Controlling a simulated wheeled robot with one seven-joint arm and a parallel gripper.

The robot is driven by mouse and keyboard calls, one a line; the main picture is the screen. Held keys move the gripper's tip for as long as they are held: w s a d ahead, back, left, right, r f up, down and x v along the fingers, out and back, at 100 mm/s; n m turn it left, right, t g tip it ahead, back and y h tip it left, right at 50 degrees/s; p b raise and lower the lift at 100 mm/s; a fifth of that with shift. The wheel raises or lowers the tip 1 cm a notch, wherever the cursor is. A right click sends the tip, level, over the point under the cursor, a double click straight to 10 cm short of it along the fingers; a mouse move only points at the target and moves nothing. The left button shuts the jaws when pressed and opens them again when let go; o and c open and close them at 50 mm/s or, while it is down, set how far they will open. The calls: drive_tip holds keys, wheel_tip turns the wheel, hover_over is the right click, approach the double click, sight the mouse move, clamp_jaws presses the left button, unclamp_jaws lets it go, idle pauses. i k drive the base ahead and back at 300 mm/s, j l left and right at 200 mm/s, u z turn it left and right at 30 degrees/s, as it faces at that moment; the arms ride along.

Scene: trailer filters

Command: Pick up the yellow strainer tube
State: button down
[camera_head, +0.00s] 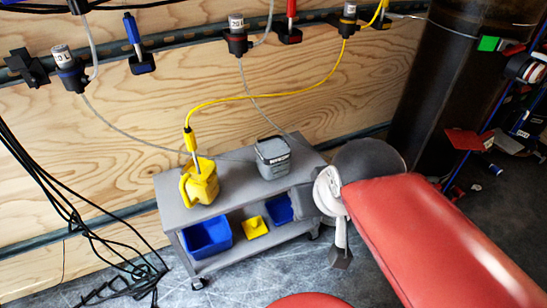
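The yellow strainer tube (191,142) stands upright, slightly tilted, with its lower end in a yellow jug (199,184). A yellow hose runs from its top up to the wall rail. The jug stands on the left part of a grey cart (232,207). My red arm comes in from the lower right. My gripper (341,258) appears to hang at the far end of the arm, to the right of the cart and apart from the tube. Its fingers are too small and dark to tell apart.
A grey canister (273,157) stands on the cart right of the jug. Blue bins (207,237) and a yellow item (254,227) sit on the lower shelf. Black cables (75,215) hang at left. A dark cylinder (436,80) and a rack (500,110) stand at right.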

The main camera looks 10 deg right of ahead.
sight(189, 134)
drive_tip(key=k+j+u, duration=0.15)
drive_tip(key=j, duration=0.6)
drive_tip(key=j+u, duration=0.2)
drive_tip(key=j, duration=0.55)
